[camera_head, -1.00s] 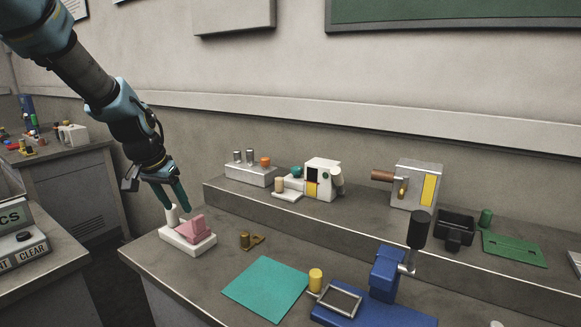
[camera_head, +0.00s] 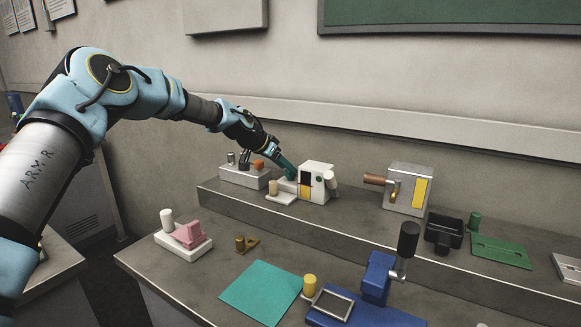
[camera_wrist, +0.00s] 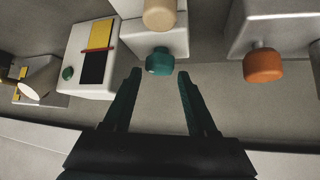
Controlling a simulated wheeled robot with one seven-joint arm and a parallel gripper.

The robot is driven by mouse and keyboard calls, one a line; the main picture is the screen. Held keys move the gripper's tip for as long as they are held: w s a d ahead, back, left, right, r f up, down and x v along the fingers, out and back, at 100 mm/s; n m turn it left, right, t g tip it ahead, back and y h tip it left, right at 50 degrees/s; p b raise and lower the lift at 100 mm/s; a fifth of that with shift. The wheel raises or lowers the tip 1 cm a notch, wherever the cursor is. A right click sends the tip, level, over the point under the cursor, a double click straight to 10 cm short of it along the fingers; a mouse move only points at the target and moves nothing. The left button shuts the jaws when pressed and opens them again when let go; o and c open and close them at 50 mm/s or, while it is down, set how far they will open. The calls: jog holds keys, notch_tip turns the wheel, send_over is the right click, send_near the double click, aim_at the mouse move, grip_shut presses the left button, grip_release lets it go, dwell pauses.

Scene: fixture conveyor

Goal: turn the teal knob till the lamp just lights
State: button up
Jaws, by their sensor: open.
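The teal knob (camera_wrist: 159,62) sits on a low white block (camera_wrist: 150,38) in the wrist view. It lies centred just beyond the two fingertips, apart from both. My gripper (camera_wrist: 160,73) is open and empty, one dark teal finger to each side of the knob's line. In the head view my gripper (camera_head: 288,170) reaches down at the white device (camera_head: 316,176) on the raised shelf and largely hides the knob. The device has a black panel (camera_wrist: 93,67), a red bar and a yellow patch. A small dark green dome (camera_wrist: 67,73) on it looks unlit; I cannot tell if it is the lamp.
An orange knob (camera_wrist: 263,65) on another grey-white block stands close to the right in the wrist view. A beige cylinder (camera_wrist: 160,14) stands just past the teal knob. A pale round cone (camera_wrist: 37,80) is at the device's other side. The wall is close behind.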

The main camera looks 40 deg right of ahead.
aim_at(291, 175)
jog(key=shift+p+x, duration=0.45)
jog(key=shift+x, duration=1.35)
jog(key=shift+c, duration=0.4)
jog(key=shift+f, duration=0.1)
grip_shut()
